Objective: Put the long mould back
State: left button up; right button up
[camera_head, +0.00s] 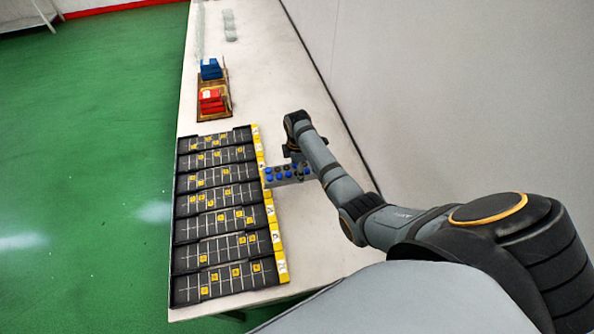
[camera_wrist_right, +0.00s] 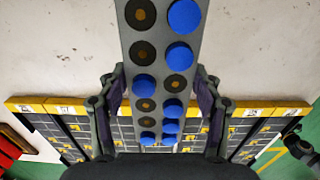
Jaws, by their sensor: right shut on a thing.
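The long mould (camera_head: 281,176) is a grey bar with two rows of round holes, some filled with blue discs and some dark. In the head view it lies between my right gripper (camera_head: 301,160) and the yellow edge of the black rack. In the right wrist view the mould (camera_wrist_right: 147,68) runs lengthwise between the two fingers of my right gripper (camera_wrist_right: 161,100), which is shut on it. Its far end reaches over the rack, but whether it touches the rack cannot be told. My left gripper is not in view.
The black rack (camera_head: 184,228) has several rows with yellow tags and a yellow edge. Beyond it, a red block (camera_head: 211,101) and a blue block (camera_head: 210,70) sit on a brown tray (camera_head: 213,116). Clear pieces (camera_head: 229,25) stand farther back. A wall (camera_head: 450,90) rises at right; the white table (camera_head: 268,85) has free room.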

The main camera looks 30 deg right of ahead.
jog(key=shift+w+a+f, duration=0.1)
jog(key=shift+f, duration=0.75)
jog(key=shift+f, duration=0.6)
jog(key=o, duration=1.7)
notch_tip(320, 180, up, 13)
jog(key=b, duration=0.1)
jog(key=shift+r, duration=0.15)
